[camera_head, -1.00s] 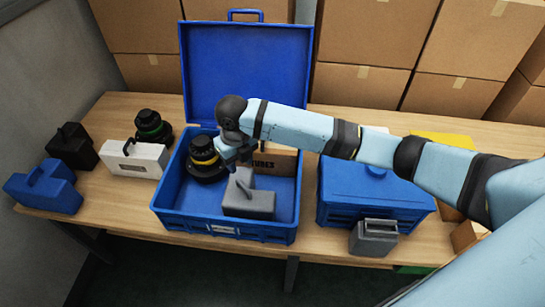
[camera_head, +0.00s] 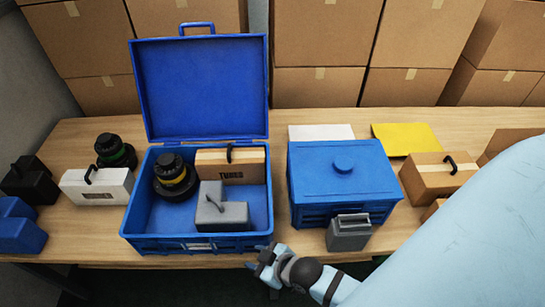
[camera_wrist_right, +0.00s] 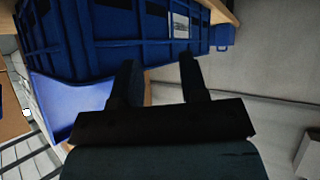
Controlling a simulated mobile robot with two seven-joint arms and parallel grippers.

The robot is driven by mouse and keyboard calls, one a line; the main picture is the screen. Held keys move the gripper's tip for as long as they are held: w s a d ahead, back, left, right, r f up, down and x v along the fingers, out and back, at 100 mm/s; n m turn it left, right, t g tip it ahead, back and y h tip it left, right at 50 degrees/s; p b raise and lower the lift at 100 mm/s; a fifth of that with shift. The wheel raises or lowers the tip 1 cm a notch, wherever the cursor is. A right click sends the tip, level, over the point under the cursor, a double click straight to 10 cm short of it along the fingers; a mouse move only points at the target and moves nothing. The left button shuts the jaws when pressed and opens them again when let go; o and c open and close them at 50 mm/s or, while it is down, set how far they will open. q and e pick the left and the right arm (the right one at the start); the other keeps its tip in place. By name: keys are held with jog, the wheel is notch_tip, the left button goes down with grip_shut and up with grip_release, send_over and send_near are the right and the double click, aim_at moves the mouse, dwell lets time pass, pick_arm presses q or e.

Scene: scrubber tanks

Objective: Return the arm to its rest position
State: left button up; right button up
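My right gripper (camera_head: 262,260) is low at the front of the table, just off the front wall of the open blue case (camera_head: 195,246). In the right wrist view its two dark fingers (camera_wrist_right: 158,72) stand apart with nothing between them, and the blue case's ribbed side (camera_wrist_right: 100,35) is beyond them. My right arm comes in from the lower right of the head view. The case holds a black cylinder with a yellow band (camera_head: 175,178), a box marked TUBES (camera_head: 235,167) and a grey block with a handle (camera_head: 220,214). My left gripper is not in view.
A closed blue box (camera_head: 342,170) stands right of the case with a grey canister (camera_head: 348,233) in front. A cardboard box with a handle (camera_head: 437,178) is further right. A white case (camera_head: 97,190) and a green-banded black cylinder (camera_head: 115,152) stand left. Stacked cartons (camera_head: 325,45) are behind.

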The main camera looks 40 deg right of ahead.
jog(key=s+d+m, duration=0.2)
jog(key=s, duration=0.1)
jog(key=shift+d+f+m+t+h, duration=0.2)
jog(key=shift+f+m+t+h, duration=0.1)
jog(key=shift+f+t+h, duration=0.1)
